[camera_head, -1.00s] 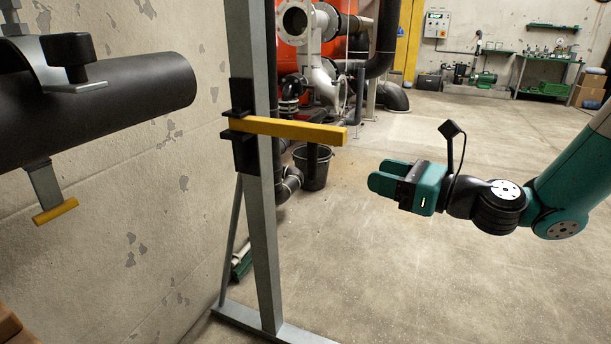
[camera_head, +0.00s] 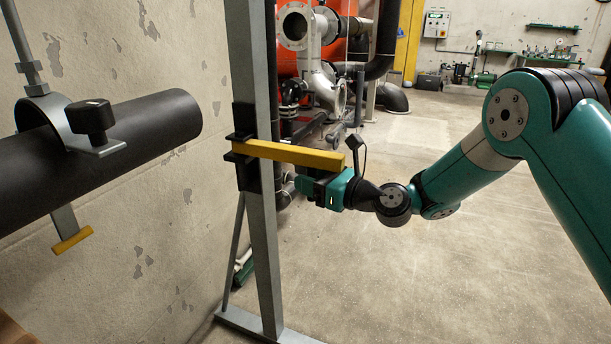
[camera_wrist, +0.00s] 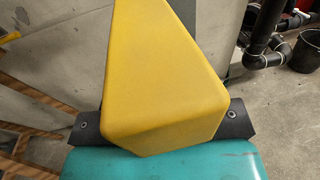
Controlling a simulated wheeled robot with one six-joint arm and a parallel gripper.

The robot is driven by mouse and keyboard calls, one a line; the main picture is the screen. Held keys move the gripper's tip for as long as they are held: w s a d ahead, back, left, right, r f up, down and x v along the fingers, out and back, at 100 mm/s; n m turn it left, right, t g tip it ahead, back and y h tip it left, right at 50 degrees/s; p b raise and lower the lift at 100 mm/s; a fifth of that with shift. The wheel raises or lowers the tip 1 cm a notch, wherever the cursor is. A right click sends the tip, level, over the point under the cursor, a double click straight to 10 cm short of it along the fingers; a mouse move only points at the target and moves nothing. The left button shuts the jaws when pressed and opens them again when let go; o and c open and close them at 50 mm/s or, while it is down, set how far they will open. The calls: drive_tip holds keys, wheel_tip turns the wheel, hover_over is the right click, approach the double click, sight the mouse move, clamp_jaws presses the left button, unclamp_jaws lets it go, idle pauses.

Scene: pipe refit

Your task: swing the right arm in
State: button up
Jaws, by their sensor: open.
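The yellow swing arm (camera_head: 290,153) juts level to the right from a dark bracket (camera_head: 244,148) on an upright grey post (camera_head: 261,220). My gripper (camera_head: 306,188) is open, just below the free end of the yellow arm in the head view. In the wrist view the yellow arm's end (camera_wrist: 165,85) fills the middle, close above a teal part of my gripper (camera_wrist: 160,162). I cannot tell whether they touch. The far side of the yellow arm and part of my fingers are hidden.
A black pipe (camera_head: 150,125) hangs in a grey clamp (camera_head: 62,125) at the left, by the wall. The post's foot (camera_head: 275,332) spreads over the floor. Pipework (camera_head: 320,75) and a bucket (camera_wrist: 308,50) stand behind. Floor to the right is clear.

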drive_tip(key=shift+x, duration=0.85)
clamp_jaws()
drive_tip(key=shift+d, duration=0.15)
